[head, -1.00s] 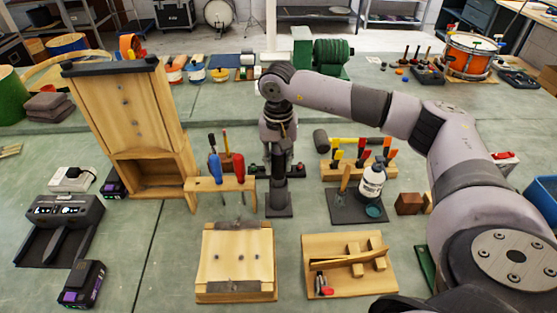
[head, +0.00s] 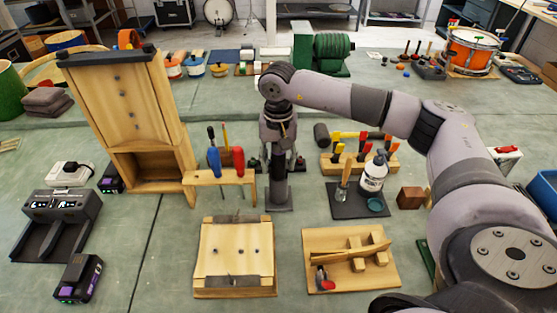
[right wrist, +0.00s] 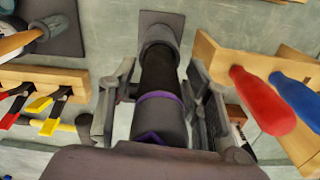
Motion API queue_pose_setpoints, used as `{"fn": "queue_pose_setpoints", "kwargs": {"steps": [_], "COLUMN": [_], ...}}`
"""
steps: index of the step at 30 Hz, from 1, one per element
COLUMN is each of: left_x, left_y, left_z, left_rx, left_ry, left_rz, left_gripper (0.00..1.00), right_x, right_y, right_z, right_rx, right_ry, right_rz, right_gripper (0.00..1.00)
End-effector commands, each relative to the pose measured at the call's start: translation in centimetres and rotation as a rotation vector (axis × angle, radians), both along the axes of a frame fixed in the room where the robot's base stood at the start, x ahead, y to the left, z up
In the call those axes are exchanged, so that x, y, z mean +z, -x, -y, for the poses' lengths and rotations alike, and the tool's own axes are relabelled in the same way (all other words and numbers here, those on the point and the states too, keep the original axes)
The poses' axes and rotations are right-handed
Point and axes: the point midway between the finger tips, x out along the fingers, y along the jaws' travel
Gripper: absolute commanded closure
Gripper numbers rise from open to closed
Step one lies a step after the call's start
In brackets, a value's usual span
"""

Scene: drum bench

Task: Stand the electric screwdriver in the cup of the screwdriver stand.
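The electric screwdriver (right wrist: 160,106), dark with purple bands, stands about upright with its lower end inside the grey cup (right wrist: 159,33) of the screwdriver stand, in the right wrist view. The stand's square base (head: 279,199) sits on the bench in the middle of the head view. My right gripper (right wrist: 161,80) is around the screwdriver's body. Its fingers are spread, with a gap seen on either side of the body. In the head view my right wrist hides the screwdriver's upper part. My left gripper is in neither view.
Left of the stand, a wooden rack (head: 220,177) holds red and blue screwdrivers close to the gripper. Right of it are a dark mat (head: 345,207) with a glue bottle (head: 373,176) and a wooden plier rack (head: 328,163). A wooden block (head: 235,257) lies in front.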

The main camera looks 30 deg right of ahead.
Motion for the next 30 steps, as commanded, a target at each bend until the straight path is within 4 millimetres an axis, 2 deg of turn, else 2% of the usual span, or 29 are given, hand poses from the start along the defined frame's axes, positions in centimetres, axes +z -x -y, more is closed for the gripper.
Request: {"fn": "queue_pose_setpoints", "kwargs": {"steps": [10,14,17,24,30], "left_x": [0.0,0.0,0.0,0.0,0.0], "left_y": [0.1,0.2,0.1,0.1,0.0], "left_z": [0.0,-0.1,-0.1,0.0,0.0], "left_rx": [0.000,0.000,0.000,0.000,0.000], "left_ry": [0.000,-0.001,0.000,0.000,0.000], "left_rz": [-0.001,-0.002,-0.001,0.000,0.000], "left_gripper": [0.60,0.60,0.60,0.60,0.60], "right_x": [-0.1,0.5,1.9,7.1,10.5], "right_y": [0.1,0.0,-0.1,-0.1,-0.1], "right_z": [0.0,0.0,0.0,0.0,0.0], "right_rx": [0.000,0.000,0.000,0.000,-0.001], "right_ry": [0.000,0.000,0.000,-0.001,0.000], "right_rz": [-0.003,0.000,0.001,0.005,0.001], "right_gripper": [0.47,0.47,0.47,0.47,0.47]}}
